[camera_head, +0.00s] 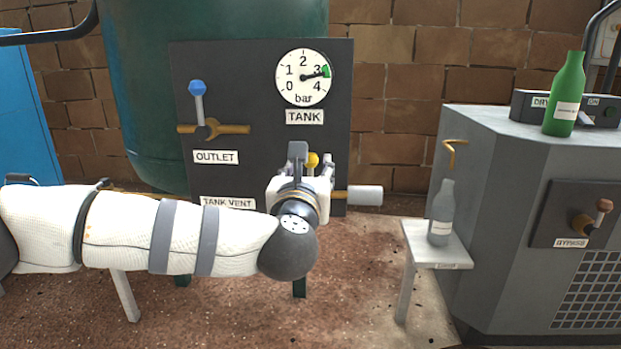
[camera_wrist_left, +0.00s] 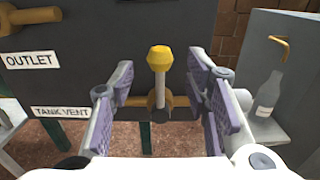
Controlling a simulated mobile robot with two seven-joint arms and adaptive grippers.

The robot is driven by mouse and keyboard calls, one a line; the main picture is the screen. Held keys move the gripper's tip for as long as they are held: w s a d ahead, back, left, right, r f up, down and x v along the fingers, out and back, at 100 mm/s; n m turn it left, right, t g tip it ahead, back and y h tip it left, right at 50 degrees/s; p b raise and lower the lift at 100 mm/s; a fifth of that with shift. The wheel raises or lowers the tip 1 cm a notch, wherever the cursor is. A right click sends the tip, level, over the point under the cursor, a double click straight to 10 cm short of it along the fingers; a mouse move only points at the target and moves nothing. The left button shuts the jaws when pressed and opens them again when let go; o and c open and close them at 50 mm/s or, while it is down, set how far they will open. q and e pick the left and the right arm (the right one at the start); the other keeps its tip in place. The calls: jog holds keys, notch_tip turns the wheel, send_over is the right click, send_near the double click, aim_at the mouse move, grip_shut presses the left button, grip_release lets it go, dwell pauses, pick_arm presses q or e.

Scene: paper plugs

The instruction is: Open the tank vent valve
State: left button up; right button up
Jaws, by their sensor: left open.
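The tank vent valve has a yellow-knobbed lever (camera_wrist_left: 160,62) that stands upright on a brass pipe body. In the head view only its yellow knob (camera_head: 312,160) shows beside my gripper, and the rest is hidden behind it. The TANK VENT label (camera_head: 228,203) is partly covered by my arm. My left gripper (camera_head: 313,165) is in front of the valve. In the left wrist view its open fingers (camera_wrist_left: 160,100) stand on either side of the lever, with gaps on both sides. My right gripper is not in view.
The blue-knobbed OUTLET valve (camera_head: 198,100) is on the same dark panel (camera_head: 240,70), below left of the TANK gauge (camera_head: 304,78), which reads about 3 bar. A white-ended pipe (camera_head: 365,195) sticks out right. A grey bottle (camera_head: 441,215) stands on a small shelf; a green bottle (camera_head: 567,95) stands on the grey machine.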

aim_at(310, 164)
pick_arm(q)
jog(key=shift+w+f+b, duration=0.15)
jog(key=shift+w+b, duration=0.25)
jog(key=shift+w, duration=0.35)
jog(key=shift+w+b, duration=0.75)
jog(key=shift+w, duration=0.5)
jog(key=c, duration=0.8)
